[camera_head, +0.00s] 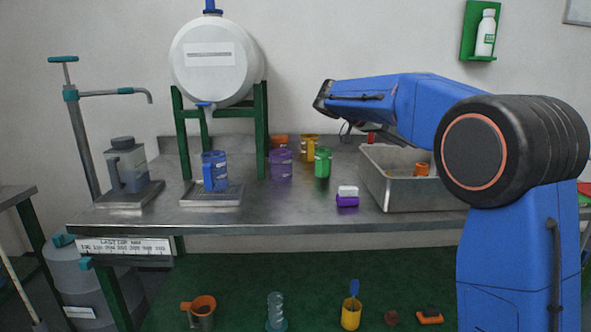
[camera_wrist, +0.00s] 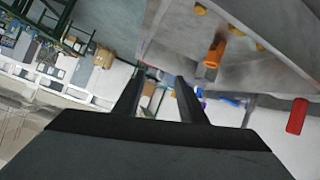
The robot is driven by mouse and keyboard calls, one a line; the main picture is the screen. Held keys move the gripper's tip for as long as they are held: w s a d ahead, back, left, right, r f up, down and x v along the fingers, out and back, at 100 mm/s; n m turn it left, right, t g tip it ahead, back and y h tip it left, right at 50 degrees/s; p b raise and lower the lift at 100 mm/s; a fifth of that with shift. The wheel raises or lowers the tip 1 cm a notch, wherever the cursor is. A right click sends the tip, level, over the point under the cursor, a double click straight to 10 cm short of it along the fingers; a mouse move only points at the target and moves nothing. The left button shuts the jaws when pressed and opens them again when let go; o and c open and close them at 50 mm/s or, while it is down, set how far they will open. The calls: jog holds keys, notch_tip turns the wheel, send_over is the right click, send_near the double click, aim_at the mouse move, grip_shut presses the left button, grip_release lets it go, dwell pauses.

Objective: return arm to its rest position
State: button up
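My blue arm (camera_head: 395,98) is raised over the right part of the metal table and bent at a large black joint. Its forearm reaches left, above the grey metal tray (camera_head: 385,192). I cannot make out the gripper's fingers in the head view. In the wrist view, my gripper (camera_wrist: 157,90) has its two dark fingers apart, with nothing held between them. The wrist view is strongly tilted. A grey metal surface with an orange piece (camera_wrist: 215,52) and a red piece (camera_wrist: 296,116) lies beyond the fingers at upper right.
The metal table (camera_head: 270,213) bears a blue mug (camera_head: 214,171), a purple mug (camera_head: 281,163), a green mug (camera_head: 323,162) and a yellow mug (camera_head: 309,147). A white tank (camera_head: 213,75) stands on a green frame. A white-and-purple block (camera_head: 347,198) lies near the front edge.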

jog(key=s+d+f+n+t+y, duration=0.1)
jog(key=s+d+f+n+y, duration=0.25)
jog(key=s, duration=0.75)
jog(key=s+f+n+y, duration=0.35)
jog(key=s+f, duration=0.25)
jog(key=s, duration=0.6)
jog(key=s+a+f+n+t+y, duration=0.1)
jog(key=s+a+f+n+y, duration=0.1)
jog(key=s+f, duration=0.6)
jog(key=s+a+f+n+t+y, duration=0.1)
jog(key=s+a+f+n+y, duration=0.2)
jog(key=s+f, duration=0.5)
jog(key=s+a+n, duration=0.1)
jog(key=s, duration=0.4)
jog(key=shift+s+a+f+n+t, duration=0.25)
jog(key=shift+s+f+n+t, duration=0.1)
jog(key=shift+s+n+t, duration=0.05)
